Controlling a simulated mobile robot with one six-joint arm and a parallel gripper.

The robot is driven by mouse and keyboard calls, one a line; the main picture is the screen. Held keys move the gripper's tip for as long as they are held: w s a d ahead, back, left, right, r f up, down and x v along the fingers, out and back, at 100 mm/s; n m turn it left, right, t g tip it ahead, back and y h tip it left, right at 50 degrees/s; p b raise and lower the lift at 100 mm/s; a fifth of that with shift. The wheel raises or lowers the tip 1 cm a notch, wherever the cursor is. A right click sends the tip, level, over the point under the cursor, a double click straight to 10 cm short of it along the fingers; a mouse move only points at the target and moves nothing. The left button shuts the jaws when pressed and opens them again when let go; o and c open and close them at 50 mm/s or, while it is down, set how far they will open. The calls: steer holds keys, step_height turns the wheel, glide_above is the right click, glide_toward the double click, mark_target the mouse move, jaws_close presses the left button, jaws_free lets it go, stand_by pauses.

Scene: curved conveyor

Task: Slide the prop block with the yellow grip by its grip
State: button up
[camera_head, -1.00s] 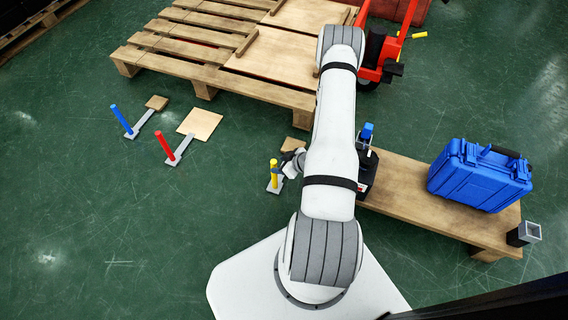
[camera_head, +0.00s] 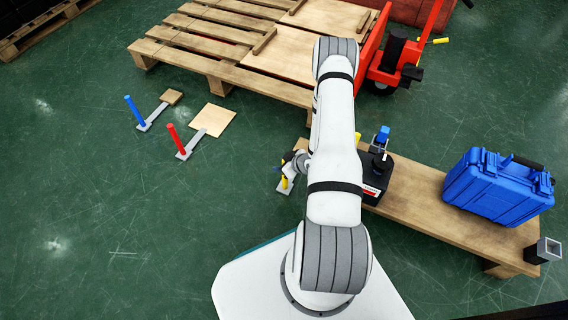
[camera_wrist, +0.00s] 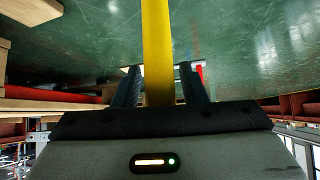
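The prop block with the yellow grip stands on the floor left of my arm. Its yellow grip (camera_head: 284,182) shows just below my gripper (camera_head: 293,165) in the head view, and its grey foot lies beneath. In the wrist view the yellow grip (camera_wrist: 158,45) rises between the two dark fingers of my gripper (camera_wrist: 160,88). A narrow gap seems to show on each side of the grip, so the fingers look open around it. My wrist and arm hide the wooden part of this block in the head view.
Two similar blocks, with a blue grip (camera_head: 134,110) and a red grip (camera_head: 176,139), stand to the left. A wooden pallet (camera_head: 215,85) lies behind. A low wooden bench (camera_head: 415,200) with a blue case (camera_head: 497,187) is at right.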

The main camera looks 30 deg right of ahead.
jaws_close()
steer(key=shift+w+d, duration=0.1)
stand_by(0.3)
